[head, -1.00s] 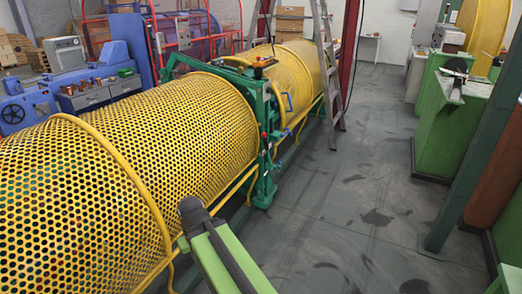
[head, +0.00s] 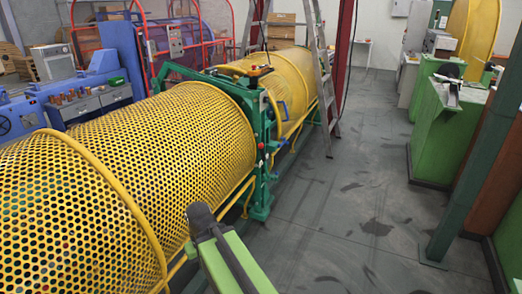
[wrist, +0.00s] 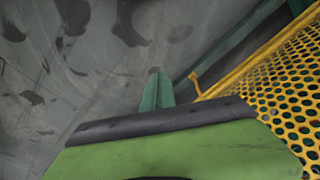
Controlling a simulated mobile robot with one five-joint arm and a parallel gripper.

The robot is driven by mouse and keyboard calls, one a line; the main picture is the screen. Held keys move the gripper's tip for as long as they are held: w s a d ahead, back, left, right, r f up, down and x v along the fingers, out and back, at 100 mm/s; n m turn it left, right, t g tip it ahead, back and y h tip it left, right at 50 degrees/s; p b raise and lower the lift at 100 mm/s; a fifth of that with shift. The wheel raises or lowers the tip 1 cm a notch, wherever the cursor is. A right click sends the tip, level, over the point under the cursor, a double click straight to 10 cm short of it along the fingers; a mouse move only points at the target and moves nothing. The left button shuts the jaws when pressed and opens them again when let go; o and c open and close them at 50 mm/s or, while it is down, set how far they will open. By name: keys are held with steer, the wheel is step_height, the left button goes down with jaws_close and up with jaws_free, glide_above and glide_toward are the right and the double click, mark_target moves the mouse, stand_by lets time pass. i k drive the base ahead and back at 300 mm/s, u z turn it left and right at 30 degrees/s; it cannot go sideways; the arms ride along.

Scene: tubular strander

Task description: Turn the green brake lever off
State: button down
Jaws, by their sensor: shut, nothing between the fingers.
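A green upright frame (head: 263,150) stands around the yellow perforated guard in the middle of the head view. Small blue handles (head: 284,110) and red knobs show on or beside it. I cannot pick out the brake lever for certain among these parts. My gripper (head: 200,213), dark at the end of my green arm, is low in the head view, apart from the frame and in front of it. It is shut and empty. In the wrist view a short teal-green piece (wrist: 157,90) rises behind a dark-edged green part of mine; I cannot tell if it is the lever.
The yellow perforated guard (head: 190,130) runs along the left, with a yellow rail beside it. A stepladder (head: 325,90) stands beyond the frame. Green cabinets (head: 445,135) and a dark green post (head: 475,150) line the right. The grey floor (head: 350,210) between is clear.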

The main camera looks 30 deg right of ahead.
mark_target(265, 163)
steer(key=u, duration=0.05)
steer(key=i, duration=1.55)
steer(key=u, duration=0.05)
